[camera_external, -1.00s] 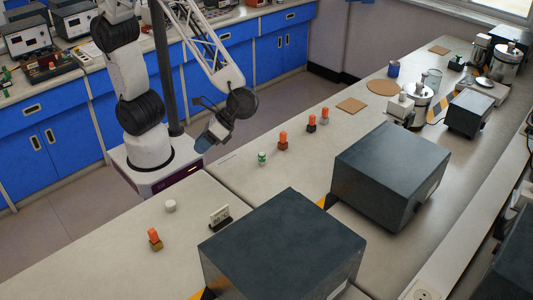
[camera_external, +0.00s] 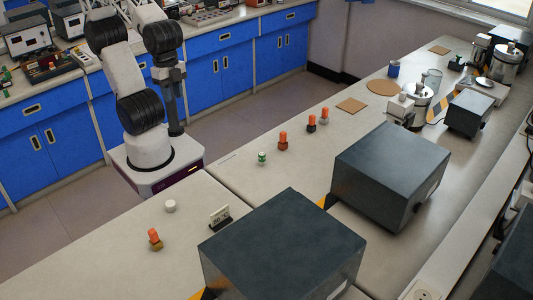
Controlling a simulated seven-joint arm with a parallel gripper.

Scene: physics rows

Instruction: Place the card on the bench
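A small white card with dark markings (camera_external: 219,212) stands upright in a dark holder on the near bench (camera_external: 120,255), just left of the large near dark box. It is the only card-like thing I can make out. My gripper (camera_external: 173,82) is drawn back over my base, behind the bench edge and well apart from the card. Its fingers blend with the dark post behind them, so I cannot tell whether they are open or hold anything.
Two large dark boxes (camera_external: 285,240) (camera_external: 390,175) stand on the bench. A white round piece (camera_external: 170,206), an orange-topped piece (camera_external: 155,239), a green-and-white piece (camera_external: 262,158) and several other orange-topped pieces stand near the edge. Bare surface lies around them.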

